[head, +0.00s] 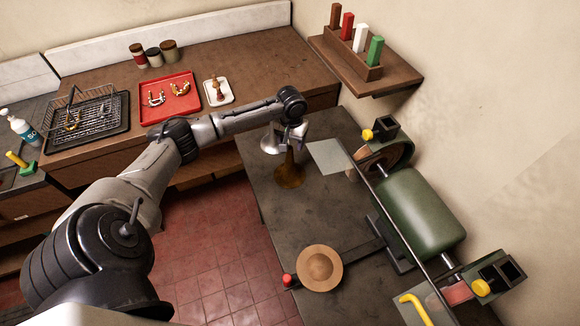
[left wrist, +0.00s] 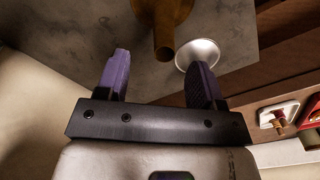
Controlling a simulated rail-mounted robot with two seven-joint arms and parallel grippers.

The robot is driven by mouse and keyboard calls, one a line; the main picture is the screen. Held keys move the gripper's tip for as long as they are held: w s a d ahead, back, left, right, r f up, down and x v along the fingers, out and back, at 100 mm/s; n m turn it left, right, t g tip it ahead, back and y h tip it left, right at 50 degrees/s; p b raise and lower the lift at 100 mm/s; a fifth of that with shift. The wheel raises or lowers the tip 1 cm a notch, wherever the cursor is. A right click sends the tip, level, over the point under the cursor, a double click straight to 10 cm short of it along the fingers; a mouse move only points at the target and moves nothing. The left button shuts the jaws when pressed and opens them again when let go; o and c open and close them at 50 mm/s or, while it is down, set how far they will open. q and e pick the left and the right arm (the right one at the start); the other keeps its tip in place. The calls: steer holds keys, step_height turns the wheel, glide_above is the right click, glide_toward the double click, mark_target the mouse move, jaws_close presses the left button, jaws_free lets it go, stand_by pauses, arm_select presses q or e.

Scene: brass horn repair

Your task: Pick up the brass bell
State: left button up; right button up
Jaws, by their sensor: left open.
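The brass bell (head: 289,176) stands upright on the dark bench, flared end down. A silver bell-shaped piece (head: 271,143) stands just behind and left of it. My left gripper (head: 292,135) is over the brass bell's narrow upper end, partly hidden by the wrist. In the left wrist view, the two purple-padded fingers (left wrist: 160,66) are apart and empty. The brass bell's narrow tube (left wrist: 164,38) shows beyond the fingertips, between them in the picture. The silver piece (left wrist: 198,52) is close to the right finger. I cannot tell whether a finger touches either piece.
A green polishing machine (head: 418,212) with clear shields stands right of the bell. A round tan disc (head: 319,268) lies toward the front of the bench. A wall shelf (head: 365,60) holds coloured blocks. A red tray (head: 168,113) sits on the wooden bench behind.

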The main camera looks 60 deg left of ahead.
mark_target(290, 148)
arm_select(q)
steer(key=shift+s+a+f, duration=0.1)
steer(key=shift+a+f, duration=0.05)
steer(key=shift+f, duration=1.4)
steer(key=shift+a+f, duration=0.1)
steer(key=shift+f, duration=1.45)
steer(key=shift+c, duration=0.2)
jaws_close()
